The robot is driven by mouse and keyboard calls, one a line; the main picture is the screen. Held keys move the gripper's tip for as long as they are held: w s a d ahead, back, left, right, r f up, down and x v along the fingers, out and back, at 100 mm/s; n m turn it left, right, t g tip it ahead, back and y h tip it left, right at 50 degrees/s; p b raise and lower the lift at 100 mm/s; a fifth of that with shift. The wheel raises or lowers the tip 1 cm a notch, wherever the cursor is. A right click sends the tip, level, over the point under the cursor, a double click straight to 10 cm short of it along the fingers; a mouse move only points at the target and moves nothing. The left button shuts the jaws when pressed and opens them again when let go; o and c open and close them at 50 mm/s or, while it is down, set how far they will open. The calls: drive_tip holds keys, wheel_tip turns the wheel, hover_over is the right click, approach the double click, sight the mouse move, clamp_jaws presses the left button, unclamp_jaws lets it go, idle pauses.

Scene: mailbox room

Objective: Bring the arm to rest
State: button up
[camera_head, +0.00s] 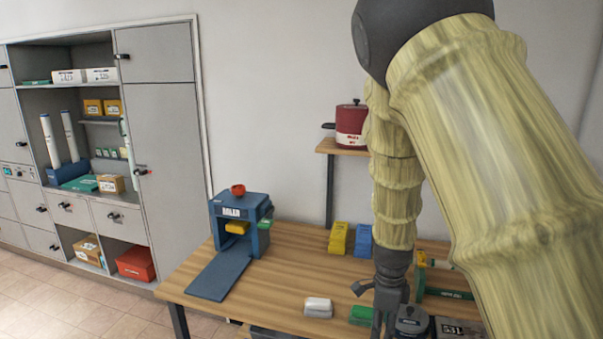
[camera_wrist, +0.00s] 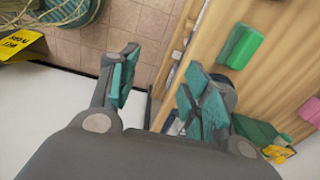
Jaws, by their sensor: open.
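My gripper (camera_wrist: 160,95) is open and empty in the wrist view, its two teal-padded fingers spread apart. In the head view my gripper (camera_head: 383,312) hangs downward at the front of the wooden table (camera_head: 280,290), below my arm. It is close to a green item (camera_head: 362,315) and a dark round-topped item (camera_head: 411,318); I cannot tell whether it touches them. In the wrist view the table edge and the tiled floor show beyond the fingers.
Yellow (camera_head: 338,238) and blue (camera_head: 363,239) boxes stand at the back. A red cooker (camera_head: 351,124) sits on a shelf. Grey cabinets (camera_head: 160,130) line the left wall.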

drive_tip(key=s+d+f+n+h, duration=0.1)
drive_tip(key=s+d+f+n, duration=0.2)
drive_tip(key=s+f+n, duration=0.55)
drive_tip(key=s+d+f+n, duration=0.15)
drive_tip(key=s+f, duration=0.35)
drive_tip(key=f, duration=0.8)
drive_tip(key=s+f+n, duration=0.5)
drive_tip(key=s, duration=0.5)
drive_tip(key=s+a+f+n+y+b, duration=0.1)
drive_tip(key=s+f+n, duration=0.4)
drive_tip(key=s, duration=0.6)
drive_tip(key=shift+s+a+f, duration=0.25)
drive_tip(key=shift+s+f, duration=0.05)
drive_tip(key=shift+f, duration=0.3)
